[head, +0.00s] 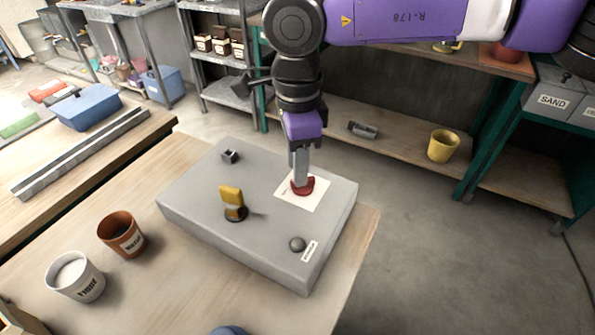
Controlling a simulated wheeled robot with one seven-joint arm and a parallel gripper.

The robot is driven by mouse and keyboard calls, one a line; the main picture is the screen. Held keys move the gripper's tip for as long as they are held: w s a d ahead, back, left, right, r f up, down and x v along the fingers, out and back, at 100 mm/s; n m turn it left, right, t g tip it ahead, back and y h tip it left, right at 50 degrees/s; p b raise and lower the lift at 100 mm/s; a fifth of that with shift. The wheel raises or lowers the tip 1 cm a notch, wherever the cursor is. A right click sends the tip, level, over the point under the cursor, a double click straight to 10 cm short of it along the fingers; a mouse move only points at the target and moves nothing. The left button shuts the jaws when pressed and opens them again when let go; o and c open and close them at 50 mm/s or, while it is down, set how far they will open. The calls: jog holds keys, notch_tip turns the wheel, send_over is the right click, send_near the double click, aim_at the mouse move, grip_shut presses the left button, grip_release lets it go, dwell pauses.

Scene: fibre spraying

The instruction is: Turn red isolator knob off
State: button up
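The red isolator knob (306,187) sits on a white square label (318,200) on top of the grey box (200,205). My gripper (301,180) points down from above, with its fingers right at the knob and covering part of it. The fingertips touch or overlap the knob in this view. Whether they are closed around it cannot be told from here. The knob's exact turn angle is partly hidden by the fingers.
A brown cup (121,236) and a white cup (76,277) stand on the wooden table (180,300) left of the box.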

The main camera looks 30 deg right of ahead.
notch_tip(320, 180, up, 5)
jog(key=shift+r, duration=0.1)
dwell(0.6)
